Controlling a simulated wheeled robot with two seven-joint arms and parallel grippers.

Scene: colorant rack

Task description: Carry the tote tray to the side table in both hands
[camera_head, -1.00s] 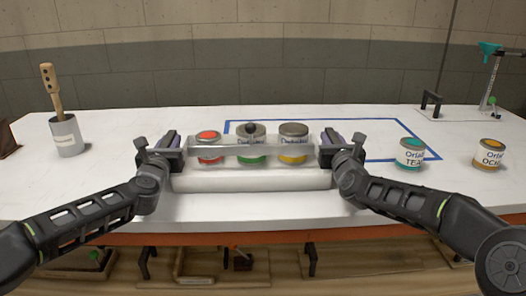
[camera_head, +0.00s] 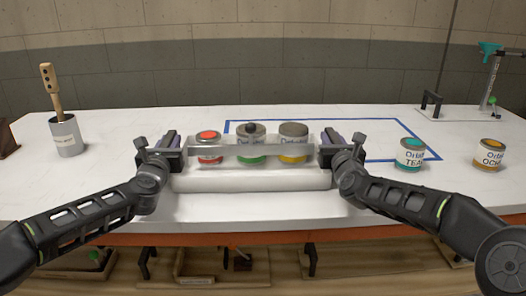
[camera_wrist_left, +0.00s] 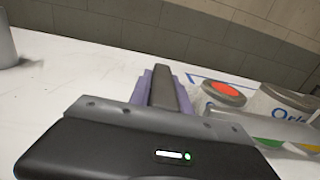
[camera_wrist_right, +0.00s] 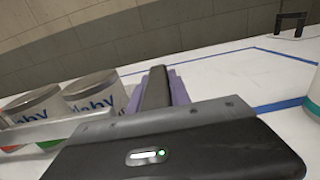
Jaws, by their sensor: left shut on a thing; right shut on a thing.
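The tote tray (camera_head: 250,180) is a pale tray with a grey bar across its front. It holds a red-lidded can (camera_head: 208,146), a green-banded can (camera_head: 250,157) with a dark knob on top, and a yellow-banded can (camera_head: 293,157). My left gripper (camera_head: 170,146) is shut on the tray's left end and my right gripper (camera_head: 330,146) on its right end. The purple-edged fingers show in the left wrist view (camera_wrist_left: 165,90) and in the right wrist view (camera_wrist_right: 160,88). The tray looks level over the white worktop's front part; whether it touches the top is unclear. The side table is not recognisable in view.
A blue tape outline (camera_head: 385,122) lies on the white worktop (camera_head: 120,190) behind the tray. A teal can (camera_head: 410,153) and an ochre can (camera_head: 489,154) stand at right. A grey pot with a wooden-handled tool (camera_head: 66,137) stands at left. A teal-topped stand (camera_head: 490,75) is at back right.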

